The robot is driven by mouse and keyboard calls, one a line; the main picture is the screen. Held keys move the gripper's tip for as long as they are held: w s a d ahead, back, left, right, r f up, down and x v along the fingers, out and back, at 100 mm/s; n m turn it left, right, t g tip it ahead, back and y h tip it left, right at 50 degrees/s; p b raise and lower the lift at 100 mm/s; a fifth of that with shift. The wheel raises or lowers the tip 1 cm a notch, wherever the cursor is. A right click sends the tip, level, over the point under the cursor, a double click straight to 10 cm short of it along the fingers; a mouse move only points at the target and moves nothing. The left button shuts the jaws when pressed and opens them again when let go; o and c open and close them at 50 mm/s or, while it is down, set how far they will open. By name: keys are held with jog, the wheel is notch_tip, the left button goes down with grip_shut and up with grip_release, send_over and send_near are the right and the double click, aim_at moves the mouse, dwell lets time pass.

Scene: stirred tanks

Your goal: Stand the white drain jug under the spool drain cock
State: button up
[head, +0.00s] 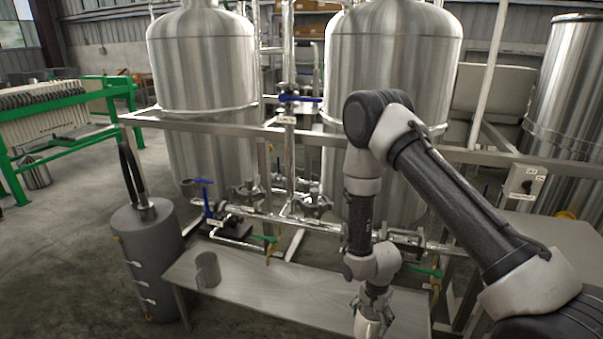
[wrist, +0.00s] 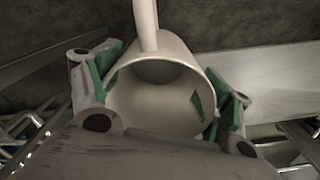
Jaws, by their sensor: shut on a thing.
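In the wrist view the white drain jug (wrist: 150,105) sits between the green-padded fingers of my gripper (wrist: 168,90), which is shut on it. Its open mouth faces the camera and its handle points to the top of the picture. In the head view my gripper (head: 371,325) is low at the bottom edge, by the right part of the steel bench; the jug cannot be made out there. Two green-handled cocks hang from the pipework, one at left (head: 267,245) and one at right (head: 432,273), close to my arm. Which is the spool drain cock is unclear.
The steel bench (head: 255,288) carries a grey metal cup (head: 207,270) near its left end; its middle is clear. A grey cylinder (head: 148,262) stands left of it. Pipework with a blue-handled valve (head: 205,196) runs behind, below two tanks. The bench also shows in the wrist view (wrist: 268,75).

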jog(key=shift+s+d, duration=0.2)
jog(key=shift+s, duration=0.25)
jog(key=shift+n, duration=0.4)
jog(key=shift+s+d+n, duration=0.2)
jog(key=shift+s+n, duration=0.3)
jog(key=shift+n, duration=0.05)
jog(key=shift+s+d+n, duration=0.2)
jog(key=shift+s+n, duration=0.25)
jog(key=shift+n, duration=0.1)
jog(key=shift+s+d+r+n, duration=0.1)
jog(key=shift+s+r+n, duration=0.15)
jog(key=shift+n, duration=0.25)
notch_tip(320, 180, up, 4)
jog(key=w+n, duration=0.1)
jog(key=n, duration=0.2)
notch_tip(320, 180, up, 20)
jog(key=n, duration=0.2)
send_over(378, 326)
jog(key=w+d, duration=0.7)
jog(key=w, duration=0.5)
jog(key=shift+s+d, duration=0.15)
jog(key=shift+d, duration=0.1)
jog(key=shift+d, duration=0.1)
